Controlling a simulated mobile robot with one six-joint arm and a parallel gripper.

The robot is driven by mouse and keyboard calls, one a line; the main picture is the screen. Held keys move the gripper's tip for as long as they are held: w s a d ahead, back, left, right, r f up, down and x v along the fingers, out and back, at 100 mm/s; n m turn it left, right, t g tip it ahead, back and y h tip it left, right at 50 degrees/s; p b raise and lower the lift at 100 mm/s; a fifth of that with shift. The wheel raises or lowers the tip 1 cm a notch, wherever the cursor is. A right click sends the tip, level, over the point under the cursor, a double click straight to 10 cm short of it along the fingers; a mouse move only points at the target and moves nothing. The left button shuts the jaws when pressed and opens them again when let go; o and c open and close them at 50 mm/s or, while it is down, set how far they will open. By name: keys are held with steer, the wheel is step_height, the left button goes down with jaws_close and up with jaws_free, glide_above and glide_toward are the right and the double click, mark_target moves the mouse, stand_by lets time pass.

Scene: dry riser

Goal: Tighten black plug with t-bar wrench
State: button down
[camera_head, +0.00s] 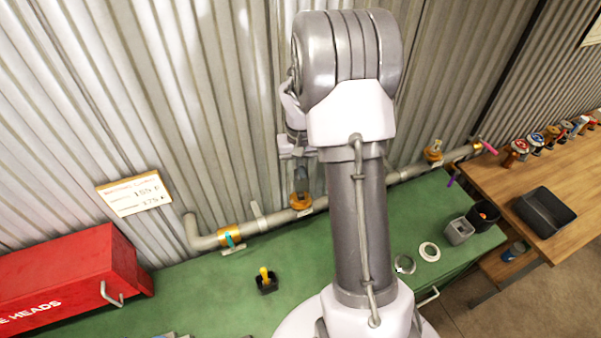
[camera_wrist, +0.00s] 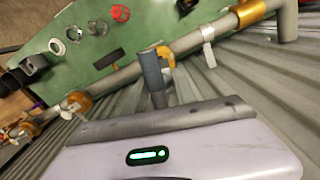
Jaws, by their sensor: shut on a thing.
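My gripper (camera_head: 301,171) is at the wall pipe, just above an orange-brass fitting (camera_head: 300,201). It is shut on a dark grey, round-ended tool, which I take to be the T-bar wrench (camera_wrist: 152,72). In the wrist view the tool's end overlaps the brass fitting (camera_wrist: 168,54). I cannot tell whether they touch. I cannot make out the black plug for certain; the tool may hide it. A black bar on a short stem (camera_wrist: 108,58) shows beside the pipe in the wrist view.
The grey pipe (camera_head: 200,242) runs along the corrugated wall behind the green bench (camera_head: 205,292). A red case (camera_head: 75,275) stands at left. A black block with a yellow handle (camera_head: 265,281), rings (camera_head: 429,251) and small bins (camera_head: 459,231) stand on the bench. A wooden table is at right.

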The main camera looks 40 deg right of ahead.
mark_target(301, 162)
steer(key=shift+r+p, duration=1.55)
steer(key=shift+r, duration=0.9)
steer(key=shift+f, duration=0.15)
